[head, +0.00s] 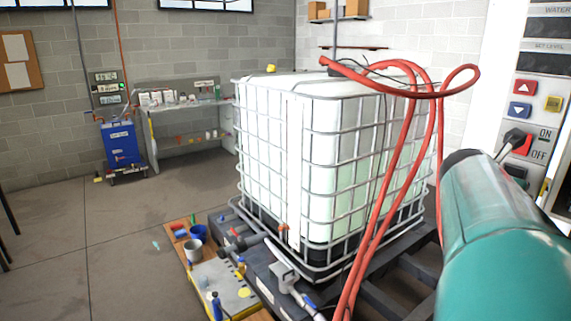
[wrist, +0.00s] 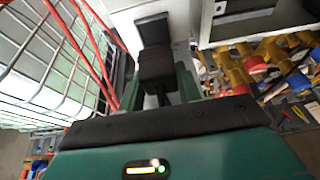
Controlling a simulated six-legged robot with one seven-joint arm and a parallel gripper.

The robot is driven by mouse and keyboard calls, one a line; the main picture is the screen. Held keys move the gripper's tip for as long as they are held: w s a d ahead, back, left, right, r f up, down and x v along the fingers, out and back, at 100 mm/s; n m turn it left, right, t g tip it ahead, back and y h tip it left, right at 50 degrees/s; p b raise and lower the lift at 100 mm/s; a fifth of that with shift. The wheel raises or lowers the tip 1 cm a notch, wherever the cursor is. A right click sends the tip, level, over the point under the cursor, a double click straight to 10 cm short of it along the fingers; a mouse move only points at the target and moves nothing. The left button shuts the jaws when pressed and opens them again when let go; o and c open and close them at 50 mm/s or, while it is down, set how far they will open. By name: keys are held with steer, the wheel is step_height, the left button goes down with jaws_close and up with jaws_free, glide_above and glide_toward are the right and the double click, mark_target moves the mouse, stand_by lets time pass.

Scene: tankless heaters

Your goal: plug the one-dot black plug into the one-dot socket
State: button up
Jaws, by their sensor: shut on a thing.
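My gripper (wrist: 158,84) shows in the wrist view, with green fingers on both sides of a black plug (wrist: 157,66). It is shut on the plug, and a dark cable runs back from the plug toward my wrist. Just beyond the plug is a dark block on a pale panel (wrist: 123,20). It may be the socket, but I cannot tell whether the plug touches it. No dot marks can be made out on either. In the head view my teal arm fills the lower right and the fingers cannot be made out.
A control panel (head: 548,85) with buttons and an ON/OFF switch stands at the right. A caged white tank (head: 330,150) with red hoses (head: 405,160) is beside my arm. Shelves of brass fittings (wrist: 255,65) lie right of my gripper. Open floor (head: 100,235) is at the left.

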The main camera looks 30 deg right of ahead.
steer(key=shift+w+d, duration=0.15)
steer(key=shift+d, duration=0.8)
steer(key=shift+w+d, duration=0.1)
steer(key=shift+d, duration=0.85)
steer(key=shift+w+d, duration=0.15)
steer(key=shift+d, duration=0.4)
stand_by(1.0)
steer(key=o, duration=1)
steer(key=shift+a+r, duration=0.1)
steer(key=shift+a, duration=0.05)
